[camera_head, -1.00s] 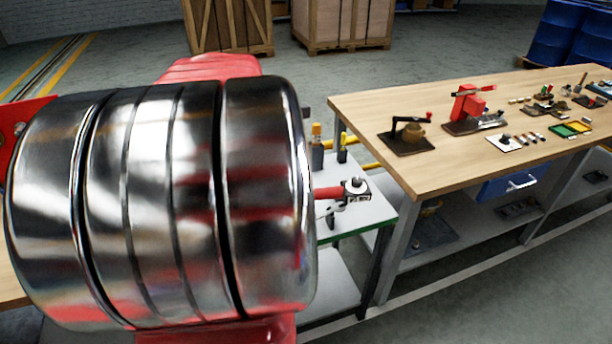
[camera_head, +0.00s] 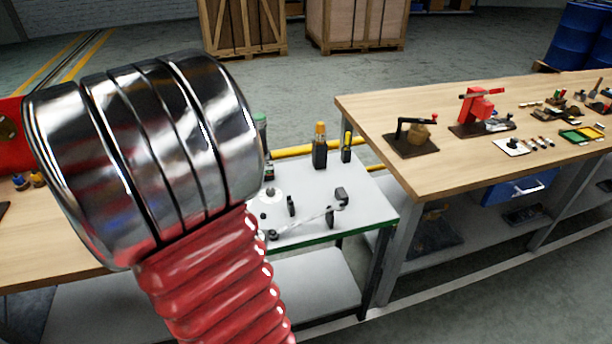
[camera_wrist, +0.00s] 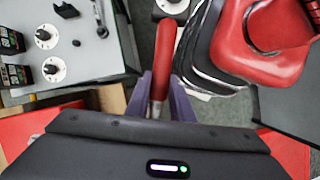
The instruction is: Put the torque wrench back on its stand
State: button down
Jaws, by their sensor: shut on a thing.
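My gripper (camera_wrist: 161,92) is shut on the red handle, with one grey-purple finger on each side. The wrench is seen clear of the white tabletop, over the floor beside it. In the head view my own arm hides the gripper and wrench. On the small white table two short dark posts (camera_head: 330,218) (camera_head: 291,205) stand near a thin silver rod (camera_head: 305,221). I cannot tell whether these posts are the stand.
White discs with black knobs (camera_wrist: 45,38) and dark boxes (camera_wrist: 12,40) sit on the small table. Two yellow-topped tools (camera_head: 320,147) stand at its back. A wooden bench (camera_head: 450,160) with several tools adjoins on the right. Crates (camera_head: 355,25) stand behind on the floor.

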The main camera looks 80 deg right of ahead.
jog(key=w+a+f+m, duration=0.1)
jog(key=w+a+f, duration=0.3)
jog(key=w+a, duration=0.9)
jog(key=w+a+f+m, duration=0.1)
jog(key=w+a+f, duration=0.4)
jog(key=w+a, duration=0.9)
jog(key=shift+w+y, duration=0.4)
jog(key=shift+w, duration=0.1)
